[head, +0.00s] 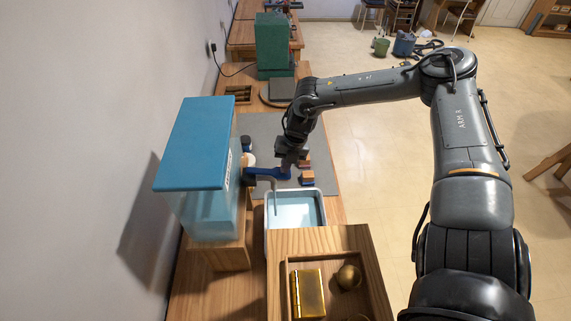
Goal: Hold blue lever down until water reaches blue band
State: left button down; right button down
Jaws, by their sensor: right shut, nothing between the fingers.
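A water tank with a blue lid (198,143) and clear walls stands on a wooden block at the left. A blue lever (266,173) sticks out to the right from the tank's front, above a thin grey spout (275,196). A white-rimmed basin (323,206) below holds pale blue water (296,211). My right gripper (288,165) is shut and empty, pointing down at the lever's right end. It seems to touch the lever, but I cannot tell for sure. I cannot make out a blue band. My left gripper is not in view.
A wooden tray (345,238) with a gold box (307,293) and round brass items stands in front of the basin. Small orange-and-blue blocks (307,178) lie on the grey mat (262,126). A green machine (271,42) stands farther back. The wall is close at the left.

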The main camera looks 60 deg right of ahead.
jog(key=shift+s+f, duration=0.2)
jog(key=shift+s, duration=0.05)
jog(key=shift+r+p, duration=0.6)
jog(key=p+v, duration=0.1)
jog(key=v, duration=0.1)
jog(key=p+v, duration=0.2)
jog(key=shift+w, duration=0.25)
jog(key=shift+d+r, duration=0.1)
jog(key=shift+r, duration=0.2)
jog(key=a+v, duration=0.1)
jog(key=v, duration=0.7)
jog(key=shift+d+r, duration=0.35)
jog(key=shift+d, duration=0.1)
jog(key=shift+s, duration=0.1)
